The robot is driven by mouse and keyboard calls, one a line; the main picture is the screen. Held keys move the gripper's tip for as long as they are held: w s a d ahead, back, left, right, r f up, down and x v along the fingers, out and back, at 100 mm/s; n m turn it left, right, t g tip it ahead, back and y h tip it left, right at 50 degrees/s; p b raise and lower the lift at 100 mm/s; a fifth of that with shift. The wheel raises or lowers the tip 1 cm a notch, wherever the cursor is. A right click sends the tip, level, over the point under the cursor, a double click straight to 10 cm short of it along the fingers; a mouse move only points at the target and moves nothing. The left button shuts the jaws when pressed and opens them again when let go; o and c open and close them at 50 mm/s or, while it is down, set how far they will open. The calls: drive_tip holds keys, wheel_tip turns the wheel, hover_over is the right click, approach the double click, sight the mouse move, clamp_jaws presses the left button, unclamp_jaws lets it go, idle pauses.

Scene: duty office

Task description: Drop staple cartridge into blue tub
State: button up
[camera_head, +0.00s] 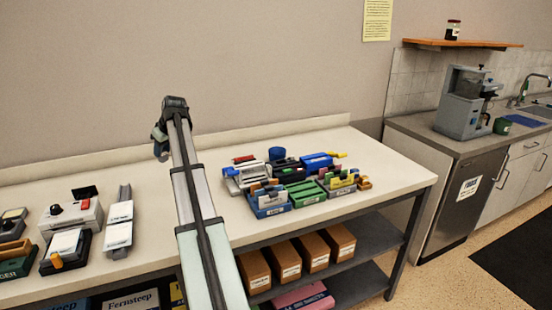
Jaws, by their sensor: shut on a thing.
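My gripper (160,146) hangs at the far end of my arm, over the back of the white table, left of the group of containers. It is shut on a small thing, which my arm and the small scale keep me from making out. I cannot pick out a staple cartridge elsewhere. A small round dark blue tub (276,153) stands at the back of the group, to the right of my gripper and apart from it. An open blue box (271,210) with cards or small items stands at the group's front left.
Green trays (305,194), a blue device (317,162) and a red-and-white device (244,175) crowd around the tub. Office machines (72,215) stand at the left of the table (385,177). The table is bare along the back and at the right end.

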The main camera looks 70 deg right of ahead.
drive_tip(key=s+d+r+m+h, duration=0.1)
drive_tip(key=s+d, duration=0.9)
drive_tip(key=d, duration=0.3)
drive_tip(key=s+d+m, duration=0.2)
drive_tip(key=s+d, duration=0.8)
drive_tip(key=d, duration=0.3)
drive_tip(key=s+d+r+m+h, duration=0.1)
drive_tip(key=s+d, duration=1)
drive_tip(key=d, duration=0.2)
drive_tip(key=shift+g, duration=0.3)
drive_tip(key=shift+w+d+f, duration=0.1)
drive_tip(key=shift+w+f, duration=0.05)
drive_tip(key=shift+f, duration=1.25)
drive_tip(key=shift+w+d+f, duration=0.1)
drive_tip(key=shift+f, duration=1.25)
drive_tip(key=o, duration=1.1)
drive_tip(key=v, duration=1.3)
drive_tip(key=shift+s+a+r, duration=0.2)
drive_tip(key=shift+r, duration=0.15)
